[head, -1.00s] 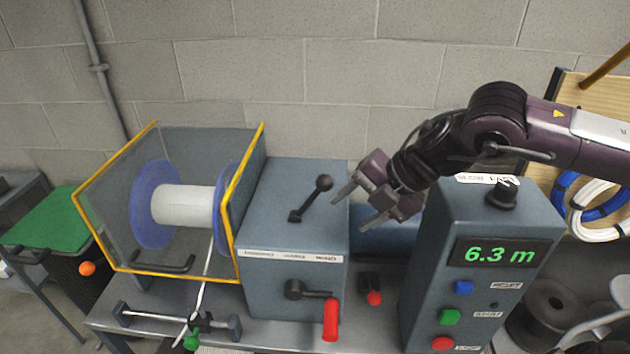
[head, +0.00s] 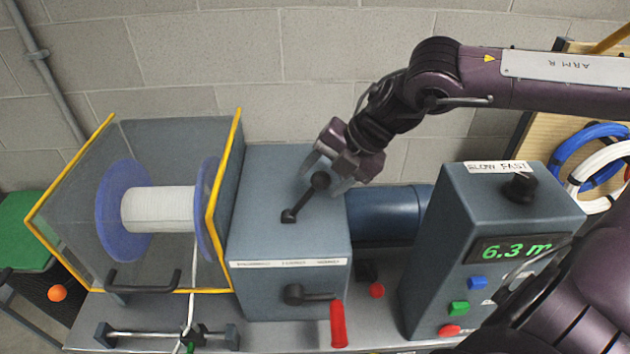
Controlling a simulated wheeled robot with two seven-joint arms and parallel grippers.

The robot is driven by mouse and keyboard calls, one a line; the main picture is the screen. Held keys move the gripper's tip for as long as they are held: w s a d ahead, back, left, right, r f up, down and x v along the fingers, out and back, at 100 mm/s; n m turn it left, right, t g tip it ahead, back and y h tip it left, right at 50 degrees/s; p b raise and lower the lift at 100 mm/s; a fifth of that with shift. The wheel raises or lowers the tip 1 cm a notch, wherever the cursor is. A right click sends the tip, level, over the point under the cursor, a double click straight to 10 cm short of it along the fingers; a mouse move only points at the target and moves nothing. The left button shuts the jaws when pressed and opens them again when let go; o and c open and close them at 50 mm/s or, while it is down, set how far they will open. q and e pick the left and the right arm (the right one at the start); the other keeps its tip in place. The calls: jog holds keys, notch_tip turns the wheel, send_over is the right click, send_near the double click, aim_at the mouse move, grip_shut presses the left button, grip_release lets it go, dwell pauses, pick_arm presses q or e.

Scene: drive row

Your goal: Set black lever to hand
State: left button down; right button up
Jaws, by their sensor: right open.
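The black lever (head: 304,199) stands on top of the grey gearbox (head: 262,190). It tilts to the right and ends in a round black knob. A white label strip (head: 290,263) with several words runs along the front edge below it; the words are too small to read. My right gripper (head: 326,183) is open at the lever's knob, with one finger on the far left side and one on the right side. I cannot tell whether a finger touches the knob. My left gripper is not in view.
A guarded spool (head: 158,210) with a yellow-edged cover stands left of the gearbox. A red-handled crank (head: 338,324) sticks out in front. A blue motor (head: 385,212) and a control box (head: 480,240) reading 6.3 m stand to the right.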

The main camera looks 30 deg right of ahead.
aim_at(315, 186)
jog(key=x, duration=0.3)
jog(key=shift+w+a+f, duration=0.1)
jog(key=shift+f, duration=0.05)
grip_shut()
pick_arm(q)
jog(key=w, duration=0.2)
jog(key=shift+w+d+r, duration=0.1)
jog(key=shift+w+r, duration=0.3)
